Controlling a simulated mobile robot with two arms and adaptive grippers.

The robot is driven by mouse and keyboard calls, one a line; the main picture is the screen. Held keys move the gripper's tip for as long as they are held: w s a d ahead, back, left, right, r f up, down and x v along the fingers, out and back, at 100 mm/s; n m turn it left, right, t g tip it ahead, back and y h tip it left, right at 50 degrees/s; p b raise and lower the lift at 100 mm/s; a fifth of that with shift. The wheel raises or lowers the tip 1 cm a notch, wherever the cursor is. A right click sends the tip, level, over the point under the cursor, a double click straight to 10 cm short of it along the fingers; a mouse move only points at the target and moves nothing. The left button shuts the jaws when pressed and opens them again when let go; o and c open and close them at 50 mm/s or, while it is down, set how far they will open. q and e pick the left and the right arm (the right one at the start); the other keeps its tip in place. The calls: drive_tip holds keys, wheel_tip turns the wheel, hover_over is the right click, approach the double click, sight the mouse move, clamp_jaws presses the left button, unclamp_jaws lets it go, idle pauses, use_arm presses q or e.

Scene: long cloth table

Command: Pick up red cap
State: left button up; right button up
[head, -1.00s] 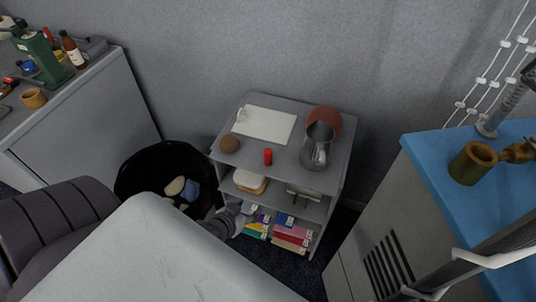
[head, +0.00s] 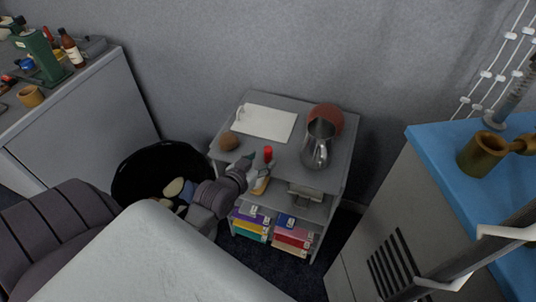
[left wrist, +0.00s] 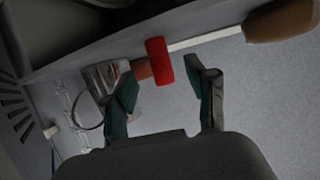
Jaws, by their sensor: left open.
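The red cap (head: 267,153) stands near the front edge of the grey shelf unit's top (head: 285,165). My left gripper (head: 259,168) is open and empty at that front edge, just in front of the cap. In the left wrist view the red cap (left wrist: 159,61) shows beyond and between the two spread fingertips of the gripper (left wrist: 168,85), with no clear contact. My right gripper is not in view.
A brown ball (head: 229,141), a white sheet (head: 265,122), a metal pitcher (head: 317,147) and a reddish round thing (head: 328,115) share the top. Below are shelves with colored boxes (head: 292,243). A black bin (head: 140,180) stands left.

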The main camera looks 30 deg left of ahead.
sight(266, 155)
use_arm(q)
drive_tip(key=x, duration=0.5)
drive_tip(key=shift+r, duration=0.2)
drive_tip(key=c, duration=1)
